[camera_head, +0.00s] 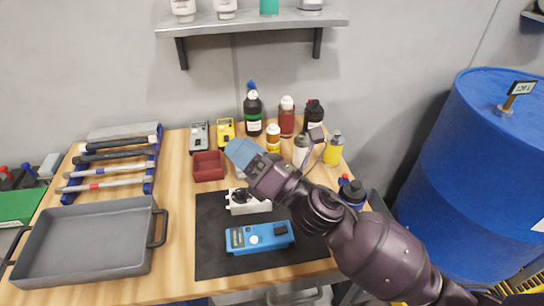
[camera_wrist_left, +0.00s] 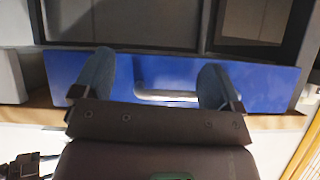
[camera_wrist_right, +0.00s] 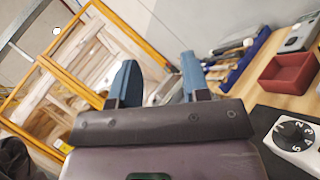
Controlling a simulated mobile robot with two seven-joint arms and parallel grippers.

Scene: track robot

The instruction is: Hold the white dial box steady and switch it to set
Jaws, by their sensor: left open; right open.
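The white dial box (camera_head: 256,207) sits on the black mat (camera_head: 215,250) on the wooden table, partly hidden behind my right arm in the head view. In the right wrist view the white dial box (camera_wrist_right: 288,146) shows at the right edge, with a black dial marked with numbers on top. My right gripper (camera_head: 243,152) is above the table, behind the box and apart from it. Its two blue fingers (camera_wrist_right: 160,80) are open and empty. My left gripper (camera_wrist_left: 155,85) is out of the head view; its fingers are open and empty before a blue panel with a handle.
A blue meter (camera_head: 260,237) lies on the mat in front of the box. A red bin (camera_head: 208,166), two small meters and several bottles stand behind it. A grey tray (camera_head: 85,245) and a tool rack are at left; a blue barrel (camera_head: 480,160) stands at right.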

